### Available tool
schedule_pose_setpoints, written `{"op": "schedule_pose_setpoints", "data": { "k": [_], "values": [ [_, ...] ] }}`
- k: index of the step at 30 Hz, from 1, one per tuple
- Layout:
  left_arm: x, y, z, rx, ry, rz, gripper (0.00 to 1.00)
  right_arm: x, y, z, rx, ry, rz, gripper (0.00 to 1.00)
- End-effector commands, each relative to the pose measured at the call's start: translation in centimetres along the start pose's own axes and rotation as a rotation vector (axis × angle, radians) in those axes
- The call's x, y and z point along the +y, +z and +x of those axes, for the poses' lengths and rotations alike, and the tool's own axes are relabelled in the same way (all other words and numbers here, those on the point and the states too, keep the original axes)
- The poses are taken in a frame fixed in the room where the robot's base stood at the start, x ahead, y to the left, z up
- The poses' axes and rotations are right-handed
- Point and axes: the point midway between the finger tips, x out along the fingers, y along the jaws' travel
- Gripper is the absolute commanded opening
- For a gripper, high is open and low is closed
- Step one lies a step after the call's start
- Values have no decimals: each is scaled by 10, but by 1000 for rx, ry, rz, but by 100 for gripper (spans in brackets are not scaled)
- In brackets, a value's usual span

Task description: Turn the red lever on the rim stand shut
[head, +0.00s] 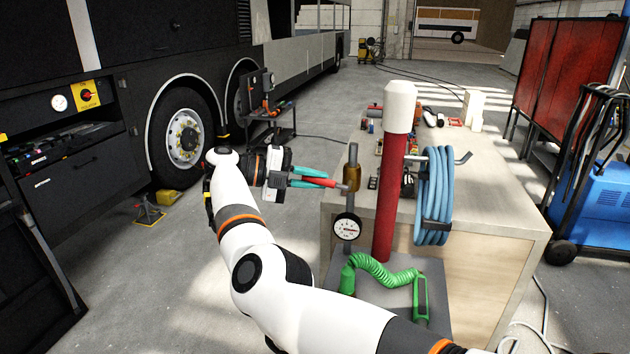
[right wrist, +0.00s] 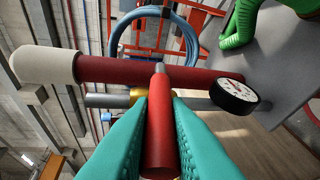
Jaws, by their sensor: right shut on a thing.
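The red lever (head: 319,182) sticks out to the left from a brass valve (head: 351,177) on a thin upright grey pipe. It lies almost level, across the pipe. My right gripper (head: 308,178) has its teal fingers shut around the lever. In the right wrist view the lever (right wrist: 161,125) lies between both fingers, its far end at the valve, which is mostly hidden. The rim stand has a thick red post (head: 390,190) with a white cap (head: 399,105). A round gauge (head: 347,226) sits below the valve. My left gripper is out of view.
A coiled blue hose (head: 435,195) hangs behind the post by a wooden bench (head: 490,225). A green spiral hose (head: 375,270) lies low on the stand. A bus wheel (head: 185,138) and small cart (head: 268,115) stand left. Floor left of the stand is open.

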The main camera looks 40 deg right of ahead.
Motion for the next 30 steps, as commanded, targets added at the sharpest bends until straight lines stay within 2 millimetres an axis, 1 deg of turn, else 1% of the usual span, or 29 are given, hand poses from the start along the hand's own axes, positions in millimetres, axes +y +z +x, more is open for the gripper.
{"op": "schedule_pose_setpoints", "data": {
  "k": [1,9,27,28,30],
  "values": [
    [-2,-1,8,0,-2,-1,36,-6,-2,0,-2,30,-12,0],
    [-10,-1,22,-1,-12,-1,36,-12,-2,2,-23,127,-53,0],
    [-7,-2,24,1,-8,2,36,-14,-2,2,-30,157,-69,0],
    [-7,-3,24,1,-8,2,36,-14,-2,2,-30,156,-69,20],
    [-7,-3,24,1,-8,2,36,-14,-2,2,-31,156,-69,32]
  ]
}}
